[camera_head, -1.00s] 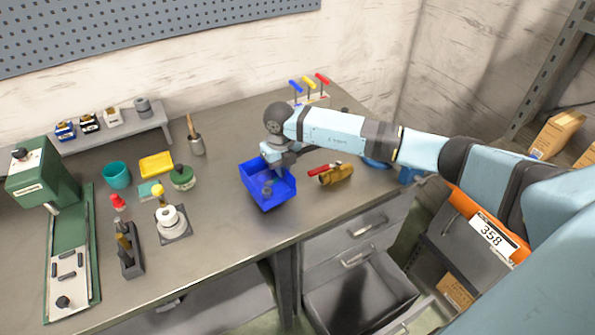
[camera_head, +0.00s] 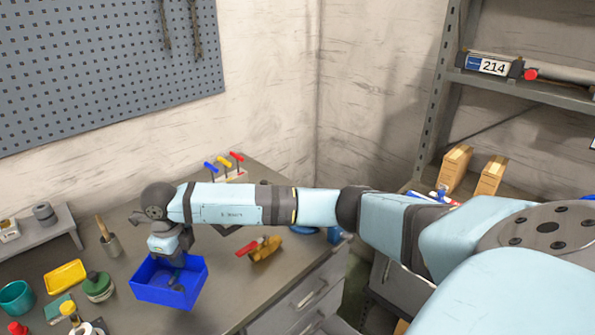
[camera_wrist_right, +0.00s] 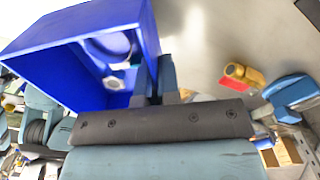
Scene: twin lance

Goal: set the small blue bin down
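The small blue bin (camera_head: 150,288) is an open box at the lower left of the head view, over the bench near its front edge. My right gripper (camera_head: 177,276) reaches down into it. In the right wrist view the bin (camera_wrist_right: 75,45) fills the upper left, and the fingers of my right gripper (camera_wrist_right: 156,80) are closed on its side wall, one on each side. The bin looks slightly tilted; I cannot tell whether its base touches the bench. My left gripper is not in view.
A brass-coloured tool with a red part (camera_head: 263,248) lies on the bench (camera_head: 225,290) right of the bin. A green-lidded jar (camera_head: 98,287), yellow tray (camera_head: 66,277) and teal cup (camera_head: 16,298) stand to its left. Colored-handled tools (camera_head: 225,166) stand behind. A shelf rack (camera_head: 520,92) is at right.

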